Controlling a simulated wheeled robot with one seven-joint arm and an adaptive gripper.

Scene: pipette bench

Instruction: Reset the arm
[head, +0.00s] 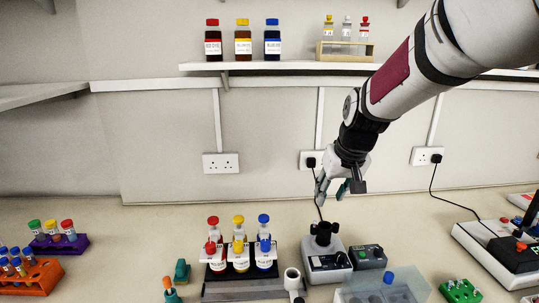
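My arm reaches in from the upper right of the head view. My gripper (332,197) hangs at its end, pointing down, in front of the back wall. Its two teal fingertips are apart with a gap between them, and I see nothing held there. Below it on the bench stands a small white device with a black top (323,247); the gripper appears above it and apart from it.
A rack of capped bottles (240,290) stands left of the device. Orange (35,280) and purple (62,246) tube racks are at far left. A clear box (400,291), green rack (460,291) and larger white machine (490,250) are at right. A bottle shelf (270,66) hangs above.

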